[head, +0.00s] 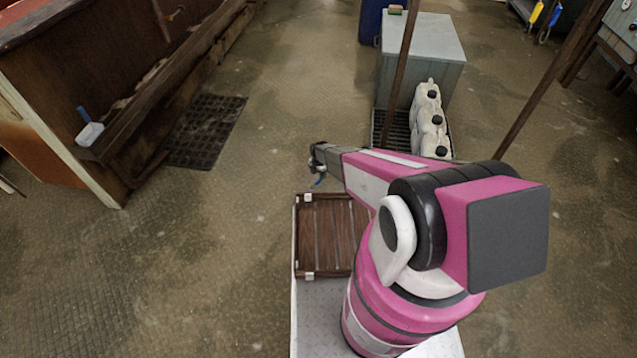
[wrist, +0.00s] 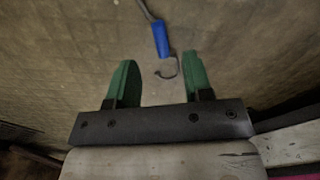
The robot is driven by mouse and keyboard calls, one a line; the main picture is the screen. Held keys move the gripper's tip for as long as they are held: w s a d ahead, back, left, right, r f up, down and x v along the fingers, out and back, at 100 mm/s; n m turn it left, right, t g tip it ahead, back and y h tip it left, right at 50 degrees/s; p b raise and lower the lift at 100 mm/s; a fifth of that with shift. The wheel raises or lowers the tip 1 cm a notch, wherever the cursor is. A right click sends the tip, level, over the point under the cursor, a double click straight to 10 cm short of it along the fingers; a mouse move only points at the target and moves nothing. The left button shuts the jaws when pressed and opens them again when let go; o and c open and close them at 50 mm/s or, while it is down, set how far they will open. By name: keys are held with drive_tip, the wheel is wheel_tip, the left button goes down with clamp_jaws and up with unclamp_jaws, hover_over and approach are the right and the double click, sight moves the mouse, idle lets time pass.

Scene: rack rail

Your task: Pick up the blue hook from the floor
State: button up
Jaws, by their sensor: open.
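The blue hook shows in the wrist view (wrist: 160,38). It has a blue grip, a thin dark curved end pointing towards my gripper, and a thin grey part running to the top edge. It appears against the brown floor (wrist: 70,50); the height between it and my fingers is hard to judge. My gripper (wrist: 160,72) has its two green fingers wide apart, and the curved end shows between their tips. Nothing is held. In the head view my gripper (head: 318,160) is past the wooden slatted tray, with a small blue spot (head: 318,182) just below it, probably the hook.
The wooden slatted tray (head: 330,235) lies just before my arm. White canisters (head: 428,120) and a grey cabinet (head: 440,50) stand ahead to the right, between brown posts (head: 400,70). A wooden bench (head: 60,80) and dark floor grate (head: 205,130) are left. Open floor lies between.

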sight(318, 181)
wheel_tip(318, 181, down, 5)
drive_tip(key=shift+s+r, duration=0.1)
clamp_jaws()
idle(0.8)
